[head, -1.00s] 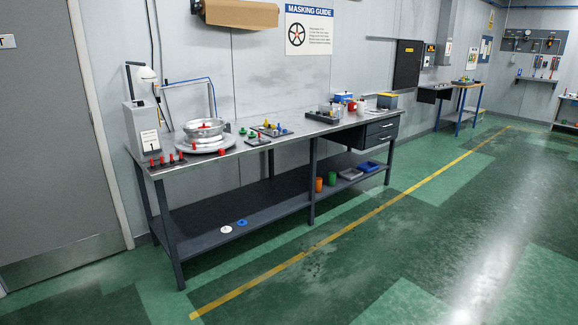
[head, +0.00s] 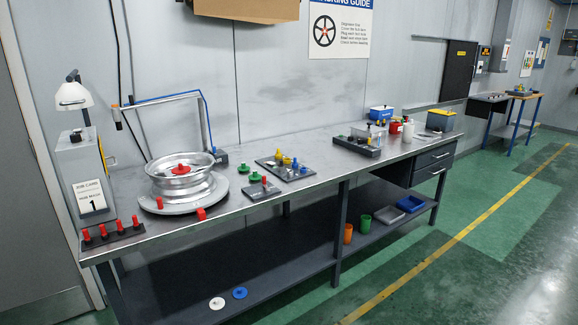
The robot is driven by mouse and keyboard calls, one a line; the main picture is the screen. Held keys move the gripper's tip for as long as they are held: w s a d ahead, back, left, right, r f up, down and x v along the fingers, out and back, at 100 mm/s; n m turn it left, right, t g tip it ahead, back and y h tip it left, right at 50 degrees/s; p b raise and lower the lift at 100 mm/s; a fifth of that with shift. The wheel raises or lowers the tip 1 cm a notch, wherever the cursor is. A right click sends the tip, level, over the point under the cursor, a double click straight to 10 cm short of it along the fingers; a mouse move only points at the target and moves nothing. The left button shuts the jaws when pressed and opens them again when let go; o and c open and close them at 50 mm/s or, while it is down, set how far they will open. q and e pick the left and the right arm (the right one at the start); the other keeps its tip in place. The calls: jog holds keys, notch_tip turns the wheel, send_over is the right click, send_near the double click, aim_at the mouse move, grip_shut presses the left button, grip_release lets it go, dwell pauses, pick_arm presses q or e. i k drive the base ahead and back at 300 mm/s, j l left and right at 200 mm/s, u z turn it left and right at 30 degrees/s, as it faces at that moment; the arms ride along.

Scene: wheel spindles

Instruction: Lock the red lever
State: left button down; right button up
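A small red part, which looks like the red lever (head: 201,213), sits at the front right edge of the round grey turntable (head: 150,205) on the workbench. It is too small to tell its exact position. A silver wheel (head: 182,183) lies flat on the turntable with a red piece (head: 181,169) at its centre. Another small red piece (head: 160,203) stands at the front left of the wheel. Neither of my grippers is in view.
The steel bench (head: 240,192) runs along the wall. A job card box (head: 85,170) with a lamp stands at the left, behind a rack of red plugs (head: 111,232). Trays of coloured plugs (head: 285,168) lie to the right. The floor in front is clear.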

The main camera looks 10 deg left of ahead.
aim_at(264, 178)
jog(key=i, duration=2.05)
jog(key=i+u, duration=0.1)
jog(key=u, duration=0.15)
